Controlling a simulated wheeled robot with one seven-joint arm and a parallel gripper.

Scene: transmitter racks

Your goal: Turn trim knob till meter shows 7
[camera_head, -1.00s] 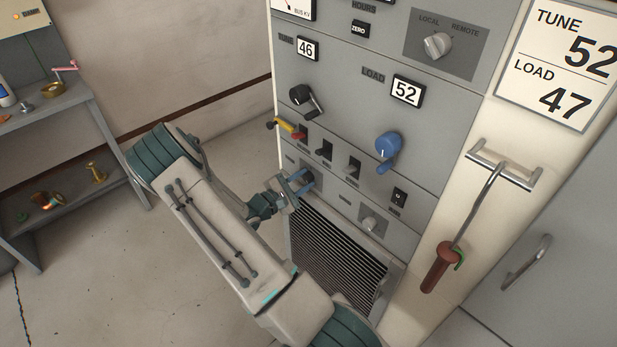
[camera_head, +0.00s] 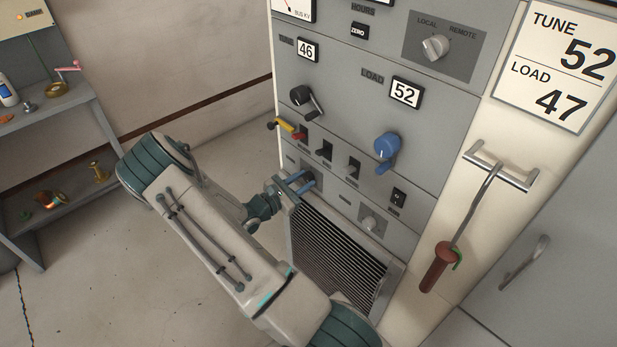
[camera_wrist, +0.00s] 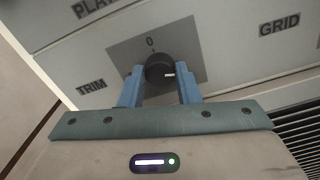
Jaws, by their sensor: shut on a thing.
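The black round trim knob (camera_wrist: 157,68) sits on a darker grey plate, with "TRIM" printed to its lower left and a "0" above it. A short white mark on the knob points to the right. My gripper (camera_wrist: 159,80) has its two blue fingers on either side of the knob, shut on it. In the head view my gripper (camera_head: 299,184) is at the panel's lower left, and the knob is mostly hidden by it. A meter marked BUS KV (camera_head: 296,7) is cut off by the top edge, so its reading is not visible.
A blue knob (camera_head: 387,146) stands out to the right, and a black crank (camera_head: 305,98) is higher up. A vent grille (camera_head: 335,260) lies below. Floor to the left is clear before a shelf (camera_head: 80,125).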

